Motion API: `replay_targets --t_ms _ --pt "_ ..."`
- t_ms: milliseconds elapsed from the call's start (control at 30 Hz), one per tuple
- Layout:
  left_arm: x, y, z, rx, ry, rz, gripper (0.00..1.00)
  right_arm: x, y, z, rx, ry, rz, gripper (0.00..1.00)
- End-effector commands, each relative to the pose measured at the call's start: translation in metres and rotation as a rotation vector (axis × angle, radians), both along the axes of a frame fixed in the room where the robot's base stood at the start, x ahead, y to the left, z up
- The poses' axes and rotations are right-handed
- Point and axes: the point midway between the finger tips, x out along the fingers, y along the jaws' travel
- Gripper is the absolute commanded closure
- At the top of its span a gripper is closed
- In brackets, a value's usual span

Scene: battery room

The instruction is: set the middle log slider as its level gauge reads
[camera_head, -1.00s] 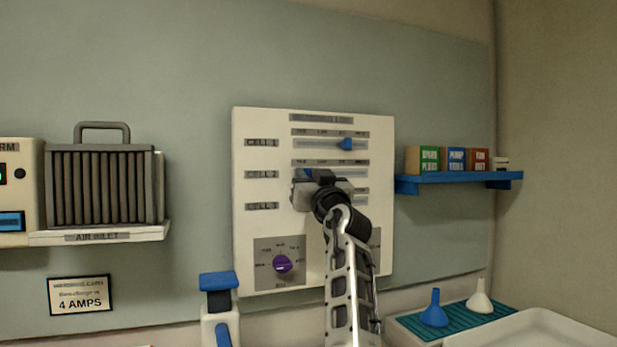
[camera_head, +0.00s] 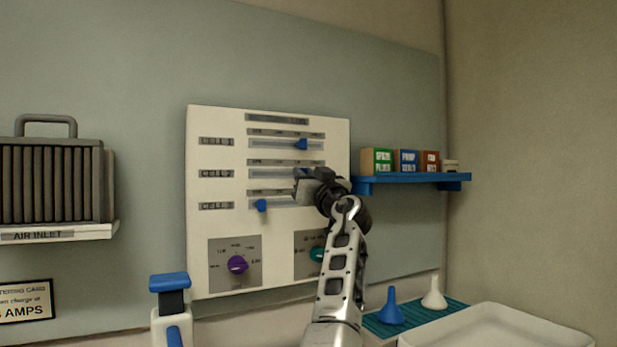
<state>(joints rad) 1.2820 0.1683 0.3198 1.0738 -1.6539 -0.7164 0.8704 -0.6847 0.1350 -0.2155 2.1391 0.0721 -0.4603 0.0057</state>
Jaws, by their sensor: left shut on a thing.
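The white log board (camera_head: 197,125) hangs on the wall with three sliders in rows. The top slider knob (camera_head: 301,144) is blue and sits right of the middle of its track. The bottom slider knob (camera_head: 261,206) is blue and sits near the left end. My left gripper (camera_head: 302,184) is at the middle row, shut on the middle slider knob (camera_head: 299,172), of which only a little blue shows. The gripper hides the right part of the middle track. The level gauge cannot be made out. My right gripper is not in view.
A purple dial (camera_head: 238,265) and a green dial (camera_head: 317,254) are low on the board. A blue shelf (camera_head: 412,179) with small boxes is to the right. Two funnels stand on a teal mat (camera_head: 414,319) beside a white tray (camera_head: 500,325). A blue-topped object (camera_head: 170,282) stands lower left.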

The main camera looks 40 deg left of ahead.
Motion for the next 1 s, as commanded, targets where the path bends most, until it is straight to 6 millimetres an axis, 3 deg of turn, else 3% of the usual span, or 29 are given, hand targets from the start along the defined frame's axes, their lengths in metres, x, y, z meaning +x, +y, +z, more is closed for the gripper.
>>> replay_targets --t_ms 33,100,467,667,1000 --pt "0.0 0.0 0.0 0.002 0.002 0.001 0.75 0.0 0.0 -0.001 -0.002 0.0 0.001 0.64" --pt "0.001 -0.001 0.0 0.001 0.002 0.0 0.62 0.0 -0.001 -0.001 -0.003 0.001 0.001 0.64" --pt "0.0 -0.006 -0.003 0.001 0.0 -0.002 0.62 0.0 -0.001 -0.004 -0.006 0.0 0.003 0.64" --pt "-0.009 -0.036 -0.019 0.001 -0.001 -0.005 0.62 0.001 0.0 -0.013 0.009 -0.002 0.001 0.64" --pt "-0.033 -0.107 -0.049 0.001 0.0 -0.004 0.62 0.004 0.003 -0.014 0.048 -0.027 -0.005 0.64"
